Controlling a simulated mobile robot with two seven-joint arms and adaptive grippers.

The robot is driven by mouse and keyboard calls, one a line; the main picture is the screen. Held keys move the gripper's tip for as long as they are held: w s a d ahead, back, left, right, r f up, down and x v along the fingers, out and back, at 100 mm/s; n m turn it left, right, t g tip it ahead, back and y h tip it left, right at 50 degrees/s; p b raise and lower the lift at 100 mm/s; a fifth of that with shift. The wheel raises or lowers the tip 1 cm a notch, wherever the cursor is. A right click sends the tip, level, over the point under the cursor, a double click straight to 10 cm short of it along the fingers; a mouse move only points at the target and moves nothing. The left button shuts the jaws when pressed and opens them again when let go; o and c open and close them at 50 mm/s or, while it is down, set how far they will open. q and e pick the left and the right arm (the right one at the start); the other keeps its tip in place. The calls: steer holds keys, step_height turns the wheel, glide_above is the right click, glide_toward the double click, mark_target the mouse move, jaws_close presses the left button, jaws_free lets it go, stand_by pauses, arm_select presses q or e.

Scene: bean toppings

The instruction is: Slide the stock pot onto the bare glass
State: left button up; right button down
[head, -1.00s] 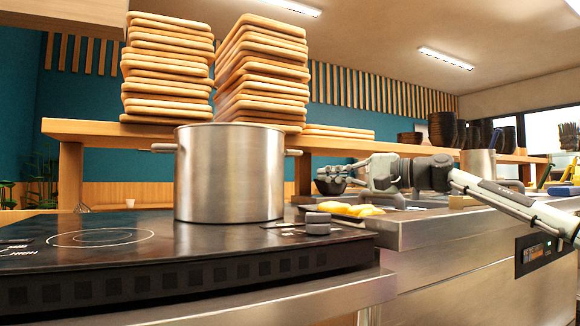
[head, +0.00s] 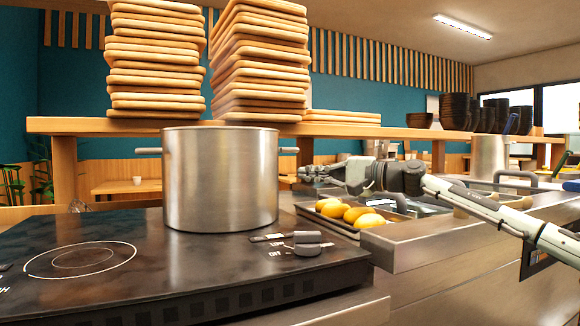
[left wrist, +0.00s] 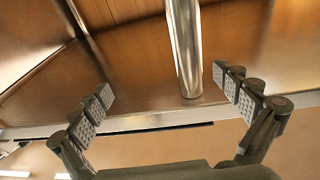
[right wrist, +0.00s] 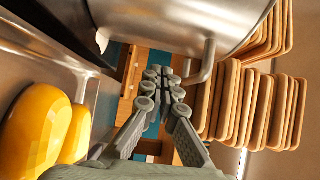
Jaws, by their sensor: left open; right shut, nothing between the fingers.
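The steel stock pot (head: 220,180) stands upright on the right part of the black glass cooktop (head: 150,278). The bare glass with a printed ring (head: 80,260) lies left of it. My right gripper (head: 312,174) is right of the pot, apart from its right handle in the head view. In the right wrist view, the closed, empty fingers (right wrist: 165,80) are beside the pot's handle (right wrist: 207,62), below the pot wall (right wrist: 170,22); contact is unclear. My left gripper (left wrist: 166,95) is open and empty, seen only in its wrist view, near a metal post (left wrist: 186,45).
A knob (head: 307,243) sits at the cooktop's right edge. A tray of yellow food (head: 348,212) is in the counter to the right. Stacks of wooden boards (head: 157,60) stand on the shelf (head: 100,126) behind the pot.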

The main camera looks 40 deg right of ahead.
steer(key=shift+w+a+r+p, duration=0.15)
steer(key=shift+w+a+p, duration=0.2)
steer(key=shift+p, duration=0.45)
arm_select(q)
steer(key=s+a+f+g+y+p, duration=0.1)
steer(key=s+a+f+g+y, duration=0.2)
steer(key=a+f+g, duration=0.3)
steer(key=s+a+f+n+g+y+p, duration=0.1)
steer(key=s+a+f+g, duration=0.5)
steer(key=f, duration=0.6)
steer(key=a+y+p, duration=0.1)
steer(key=y, duration=0.1)
steer(key=shift+s+a+f+y, duration=0.15)
steer(key=shift+s+y, duration=0.05)
steer(key=shift+y, duration=0.1)
arm_select(e)
steer(key=a, duration=0.1)
steer(key=w+a, duration=0.1)
steer(key=a, duration=0.1)
steer(key=shift+w+a, duration=0.2)
steer(key=shift+w, duration=0.1)
